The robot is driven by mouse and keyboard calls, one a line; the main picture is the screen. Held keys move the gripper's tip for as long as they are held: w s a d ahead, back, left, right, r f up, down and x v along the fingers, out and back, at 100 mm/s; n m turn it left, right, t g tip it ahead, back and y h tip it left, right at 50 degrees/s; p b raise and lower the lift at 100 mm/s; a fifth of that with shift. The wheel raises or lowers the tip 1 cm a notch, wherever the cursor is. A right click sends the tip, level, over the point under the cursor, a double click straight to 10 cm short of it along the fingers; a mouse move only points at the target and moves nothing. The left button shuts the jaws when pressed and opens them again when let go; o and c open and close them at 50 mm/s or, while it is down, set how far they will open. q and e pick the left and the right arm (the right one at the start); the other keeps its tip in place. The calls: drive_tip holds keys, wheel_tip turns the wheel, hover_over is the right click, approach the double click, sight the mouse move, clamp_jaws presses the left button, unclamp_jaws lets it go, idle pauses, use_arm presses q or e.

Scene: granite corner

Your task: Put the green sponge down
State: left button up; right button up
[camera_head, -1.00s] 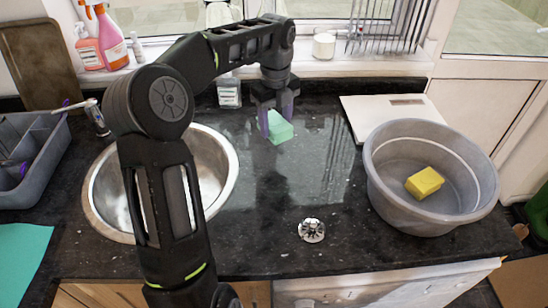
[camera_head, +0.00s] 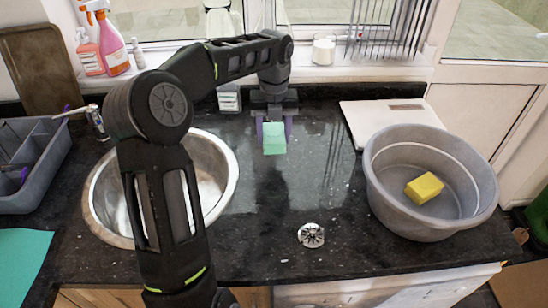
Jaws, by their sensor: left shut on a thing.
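The green sponge (camera_head: 274,140) is between the fingers of my left gripper (camera_head: 274,128), over the dark granite counter right of the sink. The gripper points down and is shut on it, with a finger at each side. I cannot tell whether the sponge's lower edge touches the counter. My right gripper is not in view.
A round steel sink (camera_head: 212,185) lies left, partly behind my arm. A grey basin (camera_head: 430,215) with a yellow sponge (camera_head: 424,188) stands right. A white scale (camera_head: 385,113) is behind it. A metal strainer (camera_head: 311,235) lies front centre. A grey caddy (camera_head: 38,180) stands far left. The middle counter is clear.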

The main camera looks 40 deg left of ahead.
sight(274, 164)
use_arm(q)
drive_tip(key=shift+f, duration=1.35)
drive_tip(key=shift+f+p, duration=0.55)
drive_tip(key=shift+f, duration=1.95)
drive_tip(key=shift+f, duration=0.15)
drive_tip(key=o, duration=1.3)
